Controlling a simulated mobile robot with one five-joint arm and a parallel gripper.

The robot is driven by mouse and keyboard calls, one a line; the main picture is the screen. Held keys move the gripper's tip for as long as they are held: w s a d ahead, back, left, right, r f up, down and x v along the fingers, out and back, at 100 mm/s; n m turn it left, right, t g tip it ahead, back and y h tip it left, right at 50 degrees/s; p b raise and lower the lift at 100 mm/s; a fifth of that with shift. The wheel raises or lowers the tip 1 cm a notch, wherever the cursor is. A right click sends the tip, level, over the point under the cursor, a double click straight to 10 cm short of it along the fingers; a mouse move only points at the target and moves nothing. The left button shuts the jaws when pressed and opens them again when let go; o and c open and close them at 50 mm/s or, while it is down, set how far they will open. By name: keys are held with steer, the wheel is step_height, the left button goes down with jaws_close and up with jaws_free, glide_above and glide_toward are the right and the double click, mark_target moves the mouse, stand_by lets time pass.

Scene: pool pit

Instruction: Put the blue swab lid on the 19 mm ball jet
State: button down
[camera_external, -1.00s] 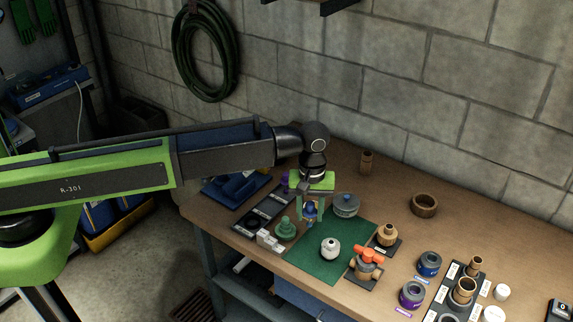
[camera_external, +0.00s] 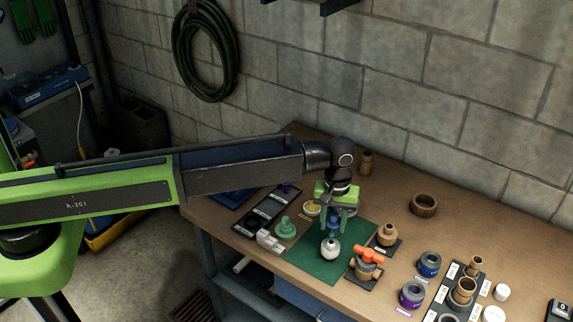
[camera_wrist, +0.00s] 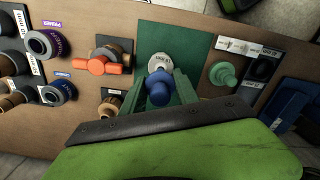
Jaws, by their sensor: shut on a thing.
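My gripper (camera_external: 333,222) is shut on the blue swab lid (camera_wrist: 158,92), which sits between its two green fingers. The lid also shows as a small patch of blue in the external view (camera_external: 333,232). The 19 mm ball jet (camera_external: 330,249), a pale rounded piece with a dark top opening, stands upright on the green mat (camera_external: 310,266). In the wrist view the pale jet (camera_wrist: 160,62) is just beyond the lid and partly covered by it. The lid is above and slightly behind the jet; I cannot tell whether they touch.
An orange-handled valve (camera_external: 368,262) and a brass fitting (camera_external: 387,236) stand right of the mat. A green stepped fitting (camera_external: 285,229) and white labelled blocks (camera_external: 269,241) are left. A yellow-filled dish (camera_external: 312,208) is behind. The mat's front is clear.

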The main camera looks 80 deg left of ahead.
steer(key=shift+w+a+f, duration=0.2)
steer(key=shift+a, duration=0.25)
step_height(320, 180, down, 4)
steer(key=b, duration=0.4)
steer(key=shift+f, duration=0.2)
steer(key=shift+r, duration=0.25)
steer(key=shift+f, duration=0.15)
steer(key=c, duration=0.9)
jaws_free()
